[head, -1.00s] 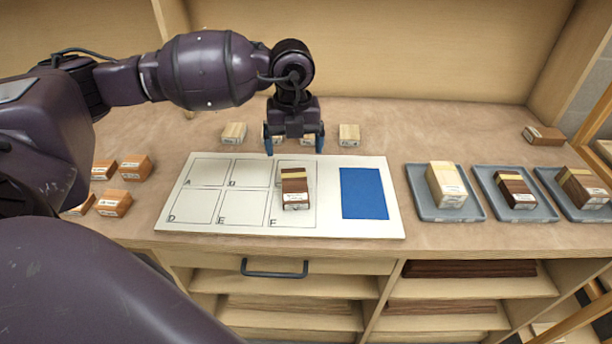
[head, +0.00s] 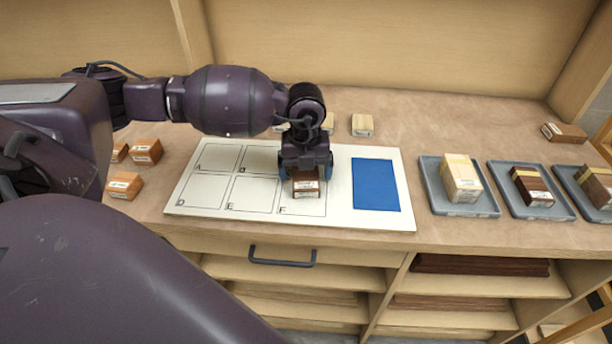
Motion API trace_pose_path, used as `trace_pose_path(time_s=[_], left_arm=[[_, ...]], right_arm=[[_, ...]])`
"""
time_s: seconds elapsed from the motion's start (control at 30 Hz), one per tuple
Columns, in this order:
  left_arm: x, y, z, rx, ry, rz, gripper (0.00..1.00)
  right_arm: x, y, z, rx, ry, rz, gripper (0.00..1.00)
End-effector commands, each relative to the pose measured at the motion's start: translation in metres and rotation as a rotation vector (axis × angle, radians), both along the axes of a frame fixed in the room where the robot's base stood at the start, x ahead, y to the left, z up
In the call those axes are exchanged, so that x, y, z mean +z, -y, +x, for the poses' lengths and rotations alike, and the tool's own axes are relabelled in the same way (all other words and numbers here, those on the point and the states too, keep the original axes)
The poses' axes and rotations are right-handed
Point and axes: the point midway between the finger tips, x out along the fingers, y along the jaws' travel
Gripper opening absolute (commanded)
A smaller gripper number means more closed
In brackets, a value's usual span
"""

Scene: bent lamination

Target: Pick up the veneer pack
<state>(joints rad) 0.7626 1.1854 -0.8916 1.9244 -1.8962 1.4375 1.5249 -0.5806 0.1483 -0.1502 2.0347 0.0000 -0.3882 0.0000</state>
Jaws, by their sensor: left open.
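A dark brown veneer pack (head: 305,190) with a white label on its front end lies on the white board (head: 235,221), at the compartment marked F. My left gripper (head: 306,174) is lowered over this pack. Its blue-tipped fingers are open, one at each side of the pack. The gripper hides the pack's top and rear, and I cannot tell whether the fingers touch it. My right gripper is not in view.
A blue patch (head: 376,185) lies on the board's right part. Grey trays with packs (head: 461,178) stand at the right. Orange-brown blocks (head: 146,151) lie at the left, pale blocks (head: 362,125) behind the board. A drawer handle (head: 282,262) is below the counter.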

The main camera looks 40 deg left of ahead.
Motion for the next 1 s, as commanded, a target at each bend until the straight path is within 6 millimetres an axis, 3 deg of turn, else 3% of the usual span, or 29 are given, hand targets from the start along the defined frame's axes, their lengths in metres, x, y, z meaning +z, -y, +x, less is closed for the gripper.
trace_pose_path(time_s=[0.27, 0.6, 0.87, 1.0], left_arm=[[-0.003, 0.000, 0.000, -0.001, 0.001, 0.001, 0.88], [-0.003, 0.000, 0.000, -0.001, 0.001, 0.001, 0.36], [-0.001, 0.000, 0.000, -0.001, 0.002, 0.000, 0.36], [0.011, 0.000, 0.001, 0.000, 0.005, 0.000, 0.36]], right_arm=[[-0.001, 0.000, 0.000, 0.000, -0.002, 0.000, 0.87], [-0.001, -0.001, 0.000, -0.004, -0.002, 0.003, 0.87], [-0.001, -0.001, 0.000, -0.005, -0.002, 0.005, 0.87], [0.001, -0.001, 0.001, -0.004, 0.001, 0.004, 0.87]])
